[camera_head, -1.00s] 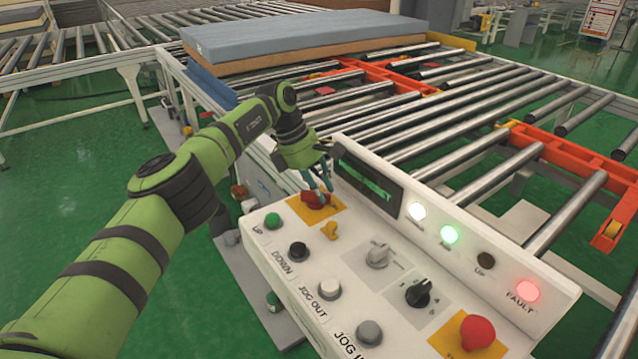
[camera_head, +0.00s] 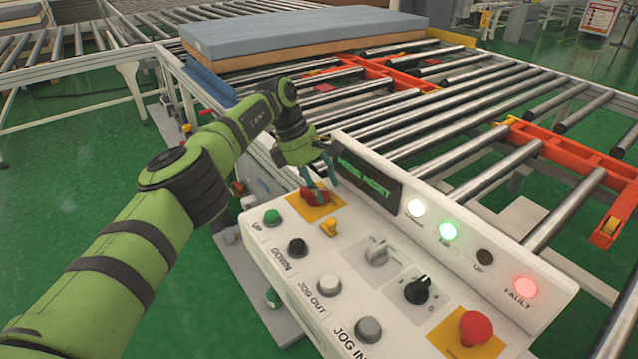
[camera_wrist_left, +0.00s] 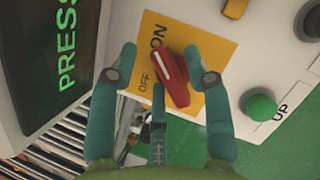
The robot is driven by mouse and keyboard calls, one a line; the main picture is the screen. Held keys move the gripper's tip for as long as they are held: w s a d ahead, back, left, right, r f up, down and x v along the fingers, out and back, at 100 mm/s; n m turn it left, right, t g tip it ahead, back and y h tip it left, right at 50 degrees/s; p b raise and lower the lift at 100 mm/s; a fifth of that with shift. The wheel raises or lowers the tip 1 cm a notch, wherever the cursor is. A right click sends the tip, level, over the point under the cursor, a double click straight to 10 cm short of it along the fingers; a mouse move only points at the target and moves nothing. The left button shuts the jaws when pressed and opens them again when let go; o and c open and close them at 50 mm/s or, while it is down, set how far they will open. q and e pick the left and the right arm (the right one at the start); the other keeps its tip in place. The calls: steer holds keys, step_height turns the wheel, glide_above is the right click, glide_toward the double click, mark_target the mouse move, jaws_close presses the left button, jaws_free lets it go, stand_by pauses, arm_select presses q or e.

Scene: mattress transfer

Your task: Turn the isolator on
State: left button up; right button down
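The isolator is a red rotary handle (camera_wrist_left: 173,78) on a yellow plate (camera_wrist_left: 208,55) marked ON and OFF in the left wrist view. The handle sits slanted, with its lower end toward the right of the plate. In the head view the handle (camera_head: 314,194) is at the far left end of the white control panel (camera_head: 300,262). My left gripper (camera_wrist_left: 168,68) is open, with teal fingers on both sides of the handle. I cannot tell if they touch it. It also shows in the head view (camera_head: 318,180). My right gripper is not in view.
A small yellow switch (camera_head: 329,228), green UP button (camera_head: 272,217), other knobs and a red mushroom button (camera_head: 476,328) share the panel. A lit display (camera_head: 366,180) and lamps stand behind them; the FAULT lamp (camera_head: 525,287) glows red. Rollers and a mattress (camera_head: 300,35) lie beyond.

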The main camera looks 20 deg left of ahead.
mark_target(306, 187)
arm_select(q)
steer(key=v, duration=0.5)
steer(key=shift+r, duration=0.25)
steer(key=shift+v, duration=1.05)
steer(key=shift+s, duration=0.15)
steer(key=shift+f, duration=0.1)
